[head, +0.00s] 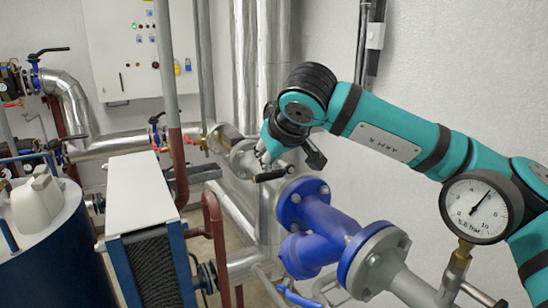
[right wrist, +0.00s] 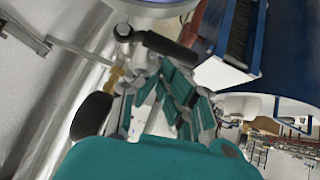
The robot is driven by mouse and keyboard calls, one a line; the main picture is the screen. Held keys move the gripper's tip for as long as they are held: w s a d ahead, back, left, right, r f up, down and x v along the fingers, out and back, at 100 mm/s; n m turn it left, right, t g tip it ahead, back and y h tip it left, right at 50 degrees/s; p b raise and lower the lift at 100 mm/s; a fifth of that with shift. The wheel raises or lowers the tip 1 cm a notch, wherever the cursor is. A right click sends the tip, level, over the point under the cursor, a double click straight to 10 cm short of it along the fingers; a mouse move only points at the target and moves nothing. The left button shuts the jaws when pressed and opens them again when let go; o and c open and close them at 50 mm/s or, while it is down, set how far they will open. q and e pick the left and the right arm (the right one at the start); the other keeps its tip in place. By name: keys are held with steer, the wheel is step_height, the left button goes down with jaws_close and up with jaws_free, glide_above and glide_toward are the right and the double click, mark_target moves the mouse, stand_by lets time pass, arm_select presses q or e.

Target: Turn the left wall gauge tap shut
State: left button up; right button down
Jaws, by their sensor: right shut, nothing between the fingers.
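A small tap lever with a black grip (head: 270,176) shows just below my right gripper (head: 263,156) in the head view. In the right wrist view the same black grip (right wrist: 168,48) lies just beyond the fingers, with a bolt head at its left and a brass fitting (right wrist: 115,76) below. My right gripper (right wrist: 155,72) is shut and empty, close to the lever; I cannot tell whether it touches. A dark rounded body (right wrist: 91,115) beside the brass fitting looks like a gauge seen from the side. My left gripper is not in view.
A large round gauge (head: 481,209) stands in the right foreground, close to my right arm. A blue flanged valve (head: 320,232) lies below the arm. A blue-framed plate unit with a white top (head: 138,190) stands left of the lever. Steel pipes run behind.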

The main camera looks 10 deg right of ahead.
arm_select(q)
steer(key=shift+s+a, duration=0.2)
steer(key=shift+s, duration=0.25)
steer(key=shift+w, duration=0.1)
